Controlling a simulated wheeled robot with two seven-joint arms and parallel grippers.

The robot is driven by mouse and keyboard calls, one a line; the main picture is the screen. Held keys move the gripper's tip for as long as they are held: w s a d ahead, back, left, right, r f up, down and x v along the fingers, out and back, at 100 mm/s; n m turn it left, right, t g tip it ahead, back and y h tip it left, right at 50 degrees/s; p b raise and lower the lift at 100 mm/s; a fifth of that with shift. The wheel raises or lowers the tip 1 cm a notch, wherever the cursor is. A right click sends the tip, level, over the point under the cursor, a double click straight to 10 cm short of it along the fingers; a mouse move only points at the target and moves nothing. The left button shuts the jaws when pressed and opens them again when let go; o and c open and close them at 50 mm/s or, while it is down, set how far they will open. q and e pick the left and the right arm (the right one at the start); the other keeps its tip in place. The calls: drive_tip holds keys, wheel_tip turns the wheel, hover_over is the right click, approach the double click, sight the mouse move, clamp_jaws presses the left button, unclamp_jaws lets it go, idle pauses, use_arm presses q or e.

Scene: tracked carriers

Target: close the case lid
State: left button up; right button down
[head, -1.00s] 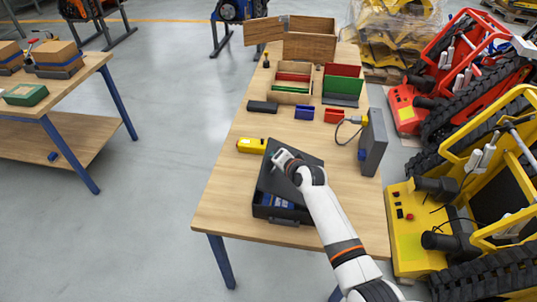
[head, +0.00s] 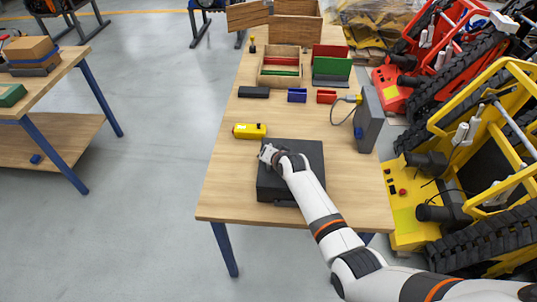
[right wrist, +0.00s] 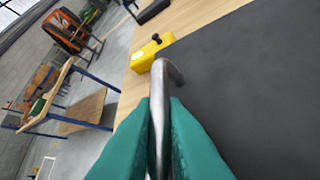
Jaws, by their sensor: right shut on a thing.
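The dark case (head: 270,192) stands on the wooden table's near half. Its black lid (head: 310,155) lies about flat over the case and covers the inside. I cannot tell whether it sits fully flush. My right gripper (head: 266,153) is at the lid's far left part. In the right wrist view its teal fingers (right wrist: 159,115) are shut on a grey metal handle (right wrist: 168,75), with the black lid surface (right wrist: 240,80) beside them. My left gripper is not in view.
A yellow device (head: 249,131) lies just beyond the case. A grey upright box (head: 370,120) with a cable stands to the right. Small blue (head: 297,95) and red (head: 326,96) bins are farther back. The table (head: 225,190) is clear left of the case.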

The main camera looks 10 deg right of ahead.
drive_tip(key=shift+s+f, duration=0.1)
drive_tip(key=shift+f, duration=0.05)
drive_tip(key=c, duration=1.8)
unclamp_jaws()
drive_tip(key=shift+o, duration=0.2)
drive_tip(key=shift+s+d+r, duration=0.2)
drive_tip(key=shift+s+r, duration=0.1)
drive_tip(key=shift+s, duration=0.15)
drive_tip(key=v, duration=1.1)
drive_tip(key=shift+w+a+r, duration=0.1)
